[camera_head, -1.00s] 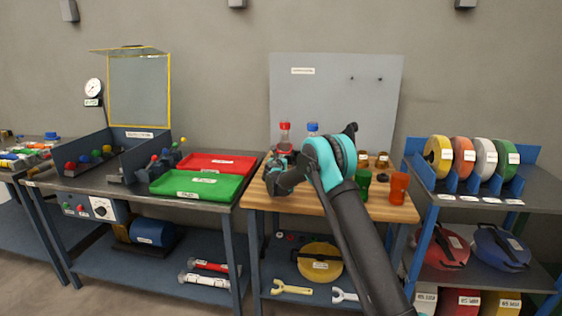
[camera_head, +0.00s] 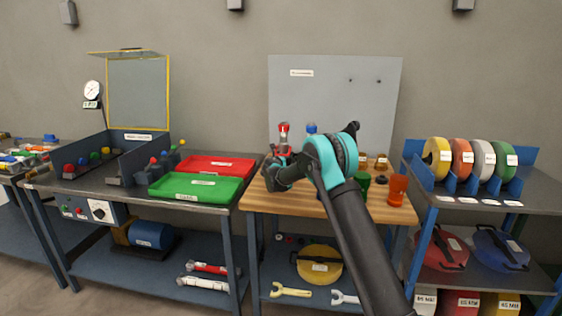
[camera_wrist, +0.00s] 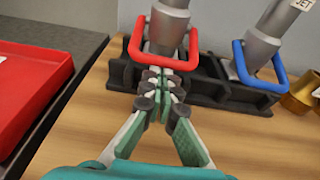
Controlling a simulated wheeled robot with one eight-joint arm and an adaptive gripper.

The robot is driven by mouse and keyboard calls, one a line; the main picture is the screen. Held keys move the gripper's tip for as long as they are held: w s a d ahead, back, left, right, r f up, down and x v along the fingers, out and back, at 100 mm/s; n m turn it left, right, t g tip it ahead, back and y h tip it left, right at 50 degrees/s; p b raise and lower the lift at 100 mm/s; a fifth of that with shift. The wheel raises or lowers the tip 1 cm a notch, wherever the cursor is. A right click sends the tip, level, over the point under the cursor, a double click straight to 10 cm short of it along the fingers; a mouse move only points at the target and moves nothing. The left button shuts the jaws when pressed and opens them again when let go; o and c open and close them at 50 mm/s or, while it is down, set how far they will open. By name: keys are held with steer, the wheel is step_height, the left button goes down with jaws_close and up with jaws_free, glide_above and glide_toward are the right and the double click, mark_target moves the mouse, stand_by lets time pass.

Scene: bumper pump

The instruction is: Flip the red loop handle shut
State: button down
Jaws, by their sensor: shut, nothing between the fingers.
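The red loop handle (camera_wrist: 112,72) shows in the wrist view as a squared loop around the lower front of a grey metal cylinder (camera_wrist: 168,22). The cylinder stands in a black holder (camera_wrist: 225,95). My gripper (camera_wrist: 160,80) is shut and empty, with its fingertips at the loop's front bar; I cannot tell whether they touch it. A blue loop handle (camera_wrist: 240,62) hangs around a second grey cylinder to the right. In the head view my gripper (camera_head: 277,172) is in front of the red-topped part (camera_head: 284,128), and the loop is hard to make out there.
A red tray (camera_wrist: 30,90) lies left of the wooden bench top (camera_wrist: 250,140). Brass pieces (camera_wrist: 305,95) stand right of the holder. Green (camera_head: 363,181) and red (camera_head: 397,188) cups stand right of my arm. A grey panel (camera_head: 340,95) rises behind the bench.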

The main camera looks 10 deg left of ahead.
steer(key=shift+r, duration=0.15)
steer(key=shift+s+r+g, duration=0.25)
steer(key=shift+r+g, duration=0.5)
steer(key=shift+g, duration=0.25)
steer(key=shift+r, duration=1.3)
steer(key=shift+g, duration=0.8)
steer(key=shift+w+r, duration=0.25)
steer(key=shift+r, duration=0.45)
steer(key=shift+w+r, duration=0.3)
steer(key=shift+r, duration=0.45)
steer(key=shift+w+r, duration=0.25)
steer(key=shift+r, duration=0.45)
steer(key=shift+r, duration=0.15)
